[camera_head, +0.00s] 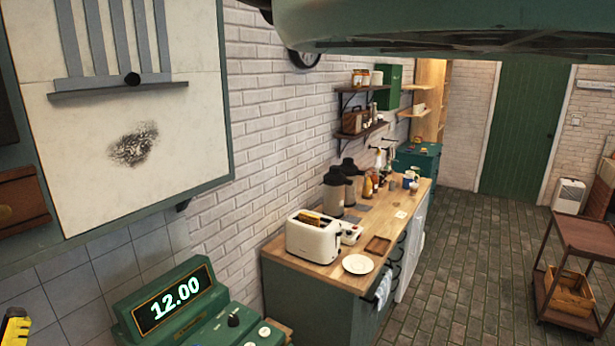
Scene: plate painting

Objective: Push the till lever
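The green till (178,302) stands at the bottom left, cut off by the lower picture edge. Its lit display (175,299) reads 12.00. A dark knob (233,320) and a small pale round part (264,331) show on its right side. I cannot tell which part, if any, is the lever; the till's lower front is out of view. My gripper is not recognisable in this view.
A yellow and black object (15,328), unclear, is cut off at the lower left. A framed white board (175,160) hangs above the till. Beyond, a wooden counter (330,272) holds a toaster (313,237) and a plate (357,264). A brown trolley (585,238) stands right; floor between is clear.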

